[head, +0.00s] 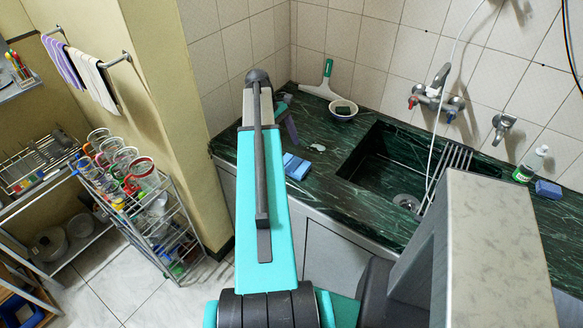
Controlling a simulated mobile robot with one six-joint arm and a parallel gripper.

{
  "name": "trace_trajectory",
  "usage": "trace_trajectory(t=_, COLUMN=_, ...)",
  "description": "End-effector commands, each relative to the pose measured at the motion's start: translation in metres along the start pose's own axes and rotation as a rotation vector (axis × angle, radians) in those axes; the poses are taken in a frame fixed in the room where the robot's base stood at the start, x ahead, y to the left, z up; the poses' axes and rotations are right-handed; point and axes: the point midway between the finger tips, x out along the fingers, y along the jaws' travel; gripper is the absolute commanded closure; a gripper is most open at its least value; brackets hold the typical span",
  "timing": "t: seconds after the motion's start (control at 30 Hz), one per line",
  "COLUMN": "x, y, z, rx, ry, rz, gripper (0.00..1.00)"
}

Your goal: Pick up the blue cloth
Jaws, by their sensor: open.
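A blue cloth (297,166), small and folded-looking, lies on the dark green marble counter just left of the sink. It is right beside my turquoise arm link in the picture, and its left end is close to the link's edge. I cannot make out my gripper; my raised arm hides what is behind it. Nothing is seen touching the cloth.
The sink (372,180) is right of the cloth. A dark purplish object (289,125) shows beside my arm, unclear. A bottle (531,164) and blue block (548,189) are far right.

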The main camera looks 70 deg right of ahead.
Motion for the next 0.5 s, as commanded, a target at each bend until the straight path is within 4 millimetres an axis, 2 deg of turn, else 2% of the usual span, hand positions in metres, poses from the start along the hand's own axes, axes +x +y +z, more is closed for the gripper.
trace_trajectory(t=0.17, x=0.0073, y=0.0, z=0.0004, rx=0.001, ry=0.0, rz=0.0, gripper=0.12)
trace_trajectory(t=0.5, x=0.0081, y=0.0004, z=0.0007, rx=0.001, ry=0.0, rz=0.0, gripper=0.12)
